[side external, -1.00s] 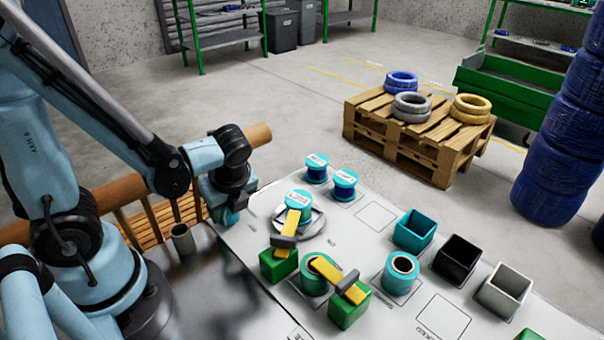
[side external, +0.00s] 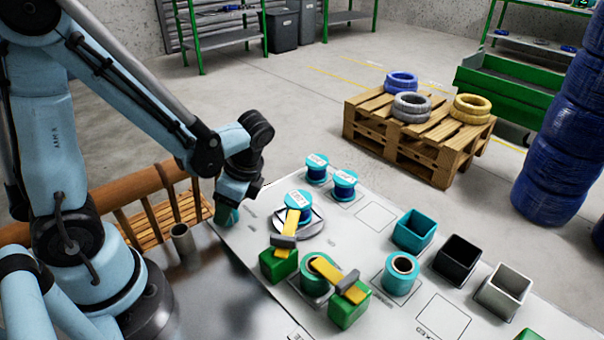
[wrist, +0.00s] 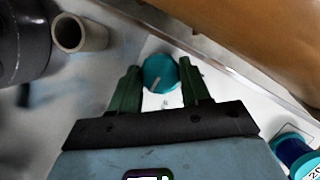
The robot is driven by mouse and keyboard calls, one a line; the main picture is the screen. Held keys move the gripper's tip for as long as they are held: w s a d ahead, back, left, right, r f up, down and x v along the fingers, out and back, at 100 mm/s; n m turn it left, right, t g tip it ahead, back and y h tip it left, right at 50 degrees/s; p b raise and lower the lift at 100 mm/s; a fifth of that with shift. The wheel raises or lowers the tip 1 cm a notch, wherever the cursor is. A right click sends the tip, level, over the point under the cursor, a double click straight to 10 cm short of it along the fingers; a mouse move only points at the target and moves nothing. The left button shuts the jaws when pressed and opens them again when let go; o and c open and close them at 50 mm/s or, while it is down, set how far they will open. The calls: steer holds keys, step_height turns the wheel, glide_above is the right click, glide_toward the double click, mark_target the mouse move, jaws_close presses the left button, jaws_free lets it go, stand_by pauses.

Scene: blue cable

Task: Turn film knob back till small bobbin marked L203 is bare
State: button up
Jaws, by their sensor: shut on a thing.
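The teal film knob (wrist: 160,72) with a pale pointer mark sits between the two green fingers of my gripper (wrist: 155,88) in the wrist view. My gripper (side external: 227,212) is shut on it at the panel's left corner in the side view, where the knob is mostly hidden. A bobbin (side external: 298,207) with dark blue winding and a white label stands on a round plate. Two similar labelled bobbins, one nearer the corner (side external: 316,170) and one beside it (side external: 344,186), stand behind. Their labels are too small to read for certain.
A yellow arm (side external: 291,222) on a green block (side external: 278,265) reaches the plate's bobbin. Another yellow bar (side external: 325,268) crosses a teal spool (side external: 314,285). A second spool (side external: 401,275) and open teal, black and grey boxes stand right. A grey cup (side external: 183,243) stands left of the panel.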

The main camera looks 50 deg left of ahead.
steer(key=shift+n, duration=0.6)
steer(key=o, duration=1.1)
steer(key=shift+c, duration=0.2)
steer(key=v, duration=1.2)
steer(key=shift+w+a, duration=0.2)
steer(key=shift+w, duration=0.05)
